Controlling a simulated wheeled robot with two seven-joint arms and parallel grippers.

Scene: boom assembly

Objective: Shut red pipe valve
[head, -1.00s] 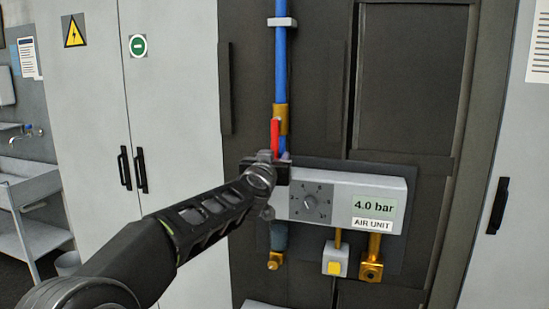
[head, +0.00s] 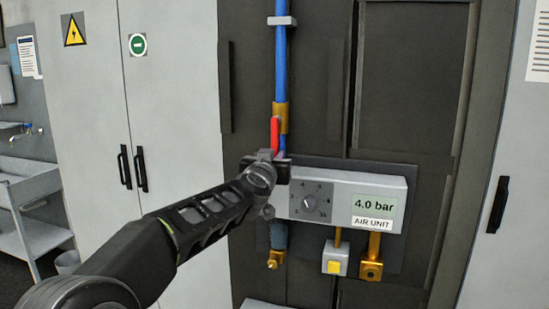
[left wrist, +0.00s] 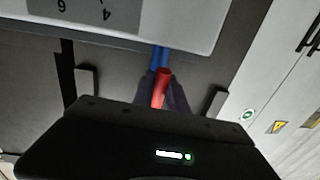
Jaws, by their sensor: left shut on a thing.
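The red valve handle (head: 275,132) stands upright, in line with the blue pipe (head: 281,60), just below a brass fitting (head: 281,117). My left gripper (head: 271,158) is at the handle's lower part and is shut on it; the gripper body hides the handle's lower end and the valve there. In the left wrist view the red handle (left wrist: 161,86) shows between the fingers, with the blue pipe (left wrist: 160,58) behind it. My right gripper is not in view.
The air unit (head: 335,195) with a dial and a 4.0 bar display is close to the right of my left gripper. Brass fittings and a yellow button (head: 334,267) are below it. Grey cabinets (head: 90,60) stand at left.

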